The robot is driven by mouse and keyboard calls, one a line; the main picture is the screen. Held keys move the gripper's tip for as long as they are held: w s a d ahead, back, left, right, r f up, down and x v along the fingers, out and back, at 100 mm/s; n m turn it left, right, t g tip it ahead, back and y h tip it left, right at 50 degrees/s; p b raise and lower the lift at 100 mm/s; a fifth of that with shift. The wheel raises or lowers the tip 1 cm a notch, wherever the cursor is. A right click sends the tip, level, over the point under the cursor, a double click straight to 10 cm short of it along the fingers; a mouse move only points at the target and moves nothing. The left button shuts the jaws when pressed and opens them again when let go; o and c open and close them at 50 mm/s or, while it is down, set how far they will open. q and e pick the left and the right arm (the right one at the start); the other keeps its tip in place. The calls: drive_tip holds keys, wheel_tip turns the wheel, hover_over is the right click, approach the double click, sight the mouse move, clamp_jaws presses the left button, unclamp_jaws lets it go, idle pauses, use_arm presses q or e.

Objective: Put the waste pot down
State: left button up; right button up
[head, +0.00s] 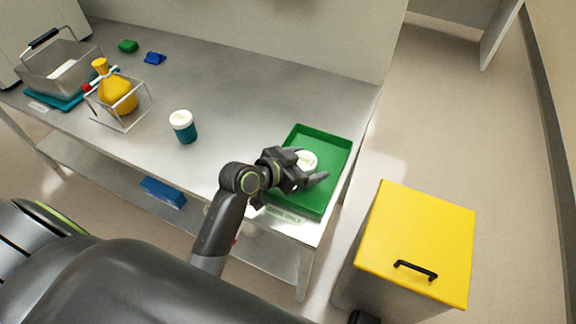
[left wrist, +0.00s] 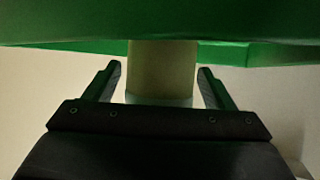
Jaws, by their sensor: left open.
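A pot with a white lid (head: 307,160) is in the green tray (head: 335,150) at the right end of the bench. My left gripper (head: 312,183) is over the tray at this pot, with its jaws open. In the left wrist view the pot (left wrist: 162,72) shows as a pale cylinder between the two open fingers (left wrist: 160,85), with a gap on each side. The gripper hides much of the pot in the head view. A similar teal pot with a white lid (head: 183,126) stands upright mid-bench. My right gripper is not in view.
A yellow flask (head: 116,92) in a wire frame and a grey bin (head: 62,66) stand at the left of the bench. A yellow-lidded bin (head: 415,240) stands on the floor at right. The bench between teal pot and tray is clear.

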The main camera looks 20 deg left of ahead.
use_arm(q)
drive_tip(key=v, duration=1.1)
drive_tip(key=shift+s+f, duration=0.1)
